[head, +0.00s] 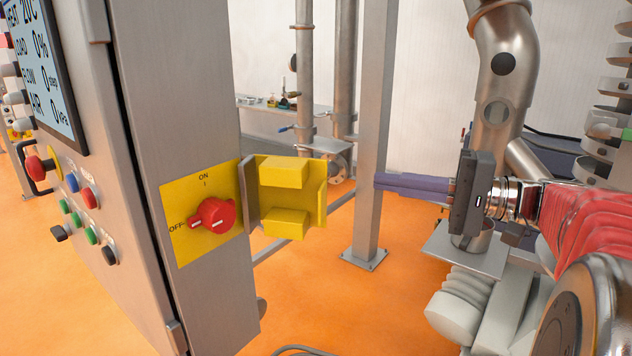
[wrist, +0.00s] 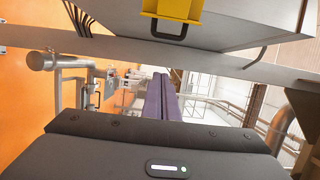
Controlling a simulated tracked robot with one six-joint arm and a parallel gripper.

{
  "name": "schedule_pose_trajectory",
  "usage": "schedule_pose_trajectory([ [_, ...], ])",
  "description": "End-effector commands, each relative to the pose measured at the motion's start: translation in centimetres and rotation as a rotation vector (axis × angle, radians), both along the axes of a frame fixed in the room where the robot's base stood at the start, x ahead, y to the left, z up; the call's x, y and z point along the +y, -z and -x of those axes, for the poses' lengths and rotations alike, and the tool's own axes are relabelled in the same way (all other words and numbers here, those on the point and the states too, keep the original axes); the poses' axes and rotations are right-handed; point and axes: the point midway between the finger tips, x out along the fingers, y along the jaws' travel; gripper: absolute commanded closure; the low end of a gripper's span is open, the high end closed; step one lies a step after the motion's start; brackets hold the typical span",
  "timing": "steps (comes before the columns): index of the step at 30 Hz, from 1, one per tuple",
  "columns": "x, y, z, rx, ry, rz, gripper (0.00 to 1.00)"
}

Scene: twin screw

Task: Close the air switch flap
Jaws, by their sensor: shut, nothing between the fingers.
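The air switch is a red knob (head: 212,216) on a yellow plate on the side of the grey cabinet, its pointer toward OFF. Its yellow flap (head: 286,197) stands swung open, hinged at the plate's right edge, leaving the knob uncovered. My gripper (head: 378,181) is shut and empty, its purple fingers pointing left. In the picture its tips are right of the flap, with a visible gap. In the wrist view the shut fingers (wrist: 160,78) point away from the camera. A yellow part (wrist: 178,9) at the top edge there is probably the flap, cut off by the frame.
The grey cabinet (head: 180,95) fills the left, with a screen (head: 42,65) and several buttons on its front. A grey post (head: 371,130) stands behind my fingertips in the picture. Steel pipes (head: 505,65) rise at the right. Orange floor shows below the flap.

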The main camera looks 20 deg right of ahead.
Motion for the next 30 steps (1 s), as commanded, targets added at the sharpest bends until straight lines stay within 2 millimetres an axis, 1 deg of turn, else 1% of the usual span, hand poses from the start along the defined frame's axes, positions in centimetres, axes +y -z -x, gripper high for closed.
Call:
schedule_pose_trajectory([
  [1,0.1,-0.4,0.1,-0.019,-0.008,-0.005,1.00],
  [3,0.2,-0.7,0.2,-0.029,-0.013,-0.007,1.00],
  [11,0.2,-0.6,0.2,-0.027,-0.012,-0.006,1.00],
  [17,0.9,-0.6,-0.3,-0.026,-0.013,-0.004,1.00],
  [20,1.6,-0.6,-0.7,-0.026,-0.015,-0.004,1.00],
  [30,4.8,-0.6,-3.2,-0.025,-0.015,-0.005,1.00],
])
